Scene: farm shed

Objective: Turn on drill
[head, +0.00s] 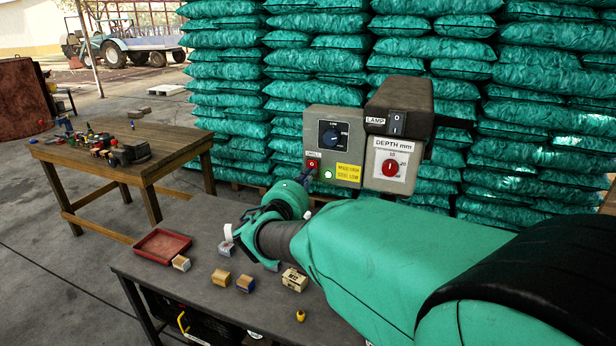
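The drill's grey control box (345,130) stands in the middle of the head view. It carries a dark blue dial (331,136), a red button (312,166) marked 0, a small pale green button or light (328,174) and a yellow sign (348,172) about wood and steel. To its right are a dark housing with a black lamp switch (397,123) and a depth panel with a red knob (390,168). My gripper (308,182) is just below the red button, close to the box's lower left. Its fingers are small and partly hidden, so contact and opening are unclear.
The grey bench (190,275) below my arm holds a red tray (162,246), several small blocks and a yellow piece (300,315). A wooden table (160,170) with tools stands at left. Green sacks (240,100) are stacked behind. Floor between the tables is clear.

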